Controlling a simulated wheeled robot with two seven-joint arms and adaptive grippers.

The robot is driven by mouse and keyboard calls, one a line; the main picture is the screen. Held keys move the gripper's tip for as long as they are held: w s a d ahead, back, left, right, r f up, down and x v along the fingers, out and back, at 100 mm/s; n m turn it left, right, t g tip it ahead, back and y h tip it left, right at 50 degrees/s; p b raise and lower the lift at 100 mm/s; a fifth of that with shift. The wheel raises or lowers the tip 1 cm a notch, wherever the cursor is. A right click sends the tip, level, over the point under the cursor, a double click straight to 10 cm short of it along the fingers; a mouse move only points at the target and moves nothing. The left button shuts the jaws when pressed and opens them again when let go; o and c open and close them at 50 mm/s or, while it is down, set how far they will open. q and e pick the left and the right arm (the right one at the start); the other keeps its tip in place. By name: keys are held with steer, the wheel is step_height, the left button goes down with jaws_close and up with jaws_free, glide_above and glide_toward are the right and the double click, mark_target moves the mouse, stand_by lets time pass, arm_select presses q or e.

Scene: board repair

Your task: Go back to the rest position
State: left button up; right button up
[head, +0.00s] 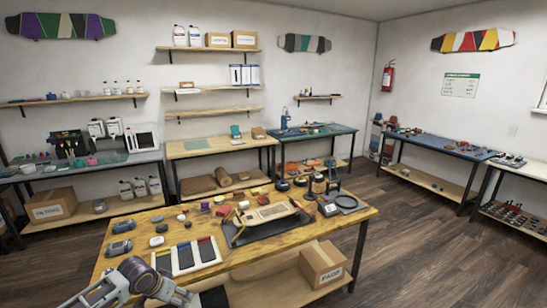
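One of my grey arms comes in at the bottom left of the head view, in front of the near edge of the wooden table (345,218). Silver linkage parts that look like my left gripper (92,293) show at its end, cut by the bottom edge of the picture. Its fingertips are not clear, so I cannot tell whether it is open or shut. I see nothing held in it. My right gripper is not in view. On the table a tan board-like piece (265,214) lies on a dark mat (240,239).
A white sectioned tray (187,257) lies near the table's front edge, close to my arm. Several small parts and dark tools (118,248) are spread over the table. A cardboard box (322,263) sits on its lower shelf. Dark wooden floor (425,250) is free to the right.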

arm_select(q)
steer(key=a+f+n, duration=0.2)
steer(key=a+f, duration=0.2)
steer(key=f, duration=1.4)
steer(key=s+a+f+y, duration=0.2)
steer(key=s+f, duration=0.9)
steer(key=f, duration=0.4)
steer(key=s+d+f+g, duration=0.1)
steer(key=s+d+f, duration=0.2)
steer(key=s, duration=1)
steer(key=s+d+f+m+g, duration=0.1)
steer(key=s+d+f, duration=0.3)
steer(key=s+f, duration=0.6)
steer(key=s+d+f+g, duration=0.1)
steer(key=s+d+f, duration=0.3)
steer(key=s, duration=1.3)
step_height(320, 180, down, 3)
steer(key=shift+f+g, duration=0.1)
steer(key=shift+g, duration=0.2)
steer(key=shift+o, duration=0.3)
